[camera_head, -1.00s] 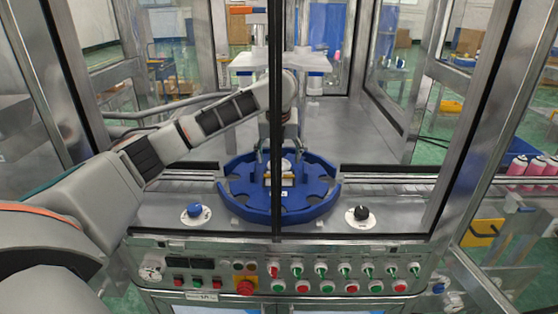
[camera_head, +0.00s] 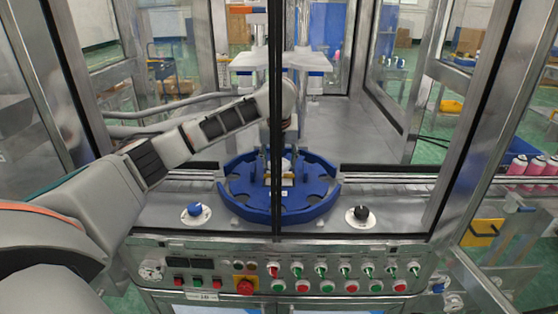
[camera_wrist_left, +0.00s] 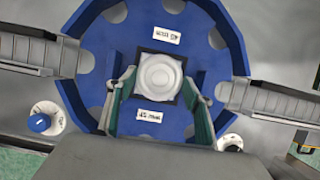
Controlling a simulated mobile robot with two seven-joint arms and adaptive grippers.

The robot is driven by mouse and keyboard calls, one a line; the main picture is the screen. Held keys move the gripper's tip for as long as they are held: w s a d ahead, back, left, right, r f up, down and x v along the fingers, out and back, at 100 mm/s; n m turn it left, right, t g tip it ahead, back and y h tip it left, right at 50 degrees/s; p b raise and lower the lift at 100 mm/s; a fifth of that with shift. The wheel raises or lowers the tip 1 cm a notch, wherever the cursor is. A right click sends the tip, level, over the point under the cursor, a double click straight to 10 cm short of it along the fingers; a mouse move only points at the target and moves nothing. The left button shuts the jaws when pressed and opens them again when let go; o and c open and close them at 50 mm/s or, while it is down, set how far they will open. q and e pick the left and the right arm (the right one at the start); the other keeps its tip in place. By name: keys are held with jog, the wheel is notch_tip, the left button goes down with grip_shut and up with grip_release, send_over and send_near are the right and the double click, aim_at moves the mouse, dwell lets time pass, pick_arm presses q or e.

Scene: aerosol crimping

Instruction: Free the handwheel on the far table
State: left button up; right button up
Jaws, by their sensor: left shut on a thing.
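A large blue notched wheel (camera_head: 232,197) lies flat at the middle of the machine deck; it also shows in the left wrist view (camera_wrist_left: 92,45). At its centre is a pale, round, stepped piece (camera_wrist_left: 160,73) on a dark square base, with a white label on either side. My left gripper (camera_head: 281,176) reaches down over the wheel's centre. Its green-padded fingers (camera_wrist_left: 157,92) stand on both sides of the round piece and are shut on it. I cannot tell whether this piece is the handwheel. My right gripper is in neither view.
Metal frame posts (camera_head: 276,120) and glass panels enclose the deck. A blue knob (camera_head: 195,210) and a black knob (camera_head: 361,213) flank the wheel. The control panel (camera_head: 325,254) runs along the front. Pink cans (camera_head: 517,165) stand at the right.

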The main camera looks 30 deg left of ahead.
pick_arm(q)
jog(key=n, duration=0.2)
jog(key=n+g+y, duration=0.1)
jog(key=shift+w+d+n, duration=0.15)
jog(key=shift+d+n, duration=0.05)
jog(key=shift+n, duration=0.2)
jog(key=n+g, duration=0.1)
jog(key=n, duration=0.3)
jog(key=shift+w+n+g+y, duration=0.15)
jog(key=shift+n+g+y, duration=0.15)
jog(key=shift+g+y, duration=0.1)
jog(key=shift+n, duration=0.3)
jog(key=o, duration=1.1)
jog(key=v, duration=1.2)
jog(key=shift+w+d, duration=0.1)
